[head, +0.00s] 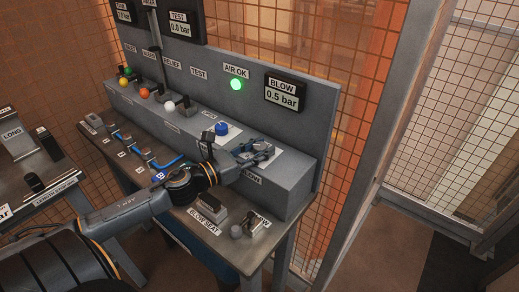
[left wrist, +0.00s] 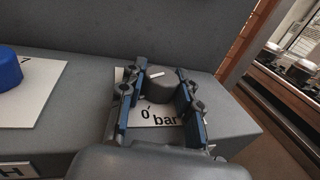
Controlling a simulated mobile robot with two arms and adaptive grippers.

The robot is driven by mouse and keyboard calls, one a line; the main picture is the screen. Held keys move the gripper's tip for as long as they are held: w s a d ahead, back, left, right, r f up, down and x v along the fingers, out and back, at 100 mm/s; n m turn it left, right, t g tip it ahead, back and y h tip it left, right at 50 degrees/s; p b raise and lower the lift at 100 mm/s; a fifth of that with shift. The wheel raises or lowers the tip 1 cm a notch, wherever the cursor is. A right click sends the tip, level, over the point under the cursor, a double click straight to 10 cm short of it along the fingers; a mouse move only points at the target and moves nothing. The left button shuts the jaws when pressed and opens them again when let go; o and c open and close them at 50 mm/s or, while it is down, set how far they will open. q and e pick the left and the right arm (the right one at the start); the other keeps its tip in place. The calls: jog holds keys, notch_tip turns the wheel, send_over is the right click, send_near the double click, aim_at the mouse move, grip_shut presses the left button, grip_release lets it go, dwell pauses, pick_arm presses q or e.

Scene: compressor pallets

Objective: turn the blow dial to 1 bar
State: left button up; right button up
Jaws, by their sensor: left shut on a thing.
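The blow dial (left wrist: 160,83) is a grey round knob with a white pointer line, on a white plate marked "0" and "bar" in the left wrist view. My left gripper (left wrist: 160,104) has its two blue-padded fingers on either side of the knob and is shut on it. In the head view my left gripper (head: 262,152) is over the right end of the grey console, and hides most of the dial. The black BLOW display (head: 284,93) reads 0.5 bar. My right gripper is not in view.
A blue knob (head: 222,128) on a white plate stands left of the gripper. The green AIR OK lamp (head: 236,84) is lit. Coloured knobs line the console's left part. The BLOW SEAT block (head: 211,206) is on the bench in front. Mesh fencing stands behind.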

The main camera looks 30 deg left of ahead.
pick_arm(q)
jog(key=o, duration=1.2)
jog(key=shift+c, duration=0.2)
jog(key=shift+s+a, duration=0.2)
jog(key=shift+s, duration=0.45)
jog(key=v, duration=1)
jog(key=shift+s, duration=0.3)
jog(key=shift+s+a, duration=0.1)
jog(key=shift+a, duration=0.05)
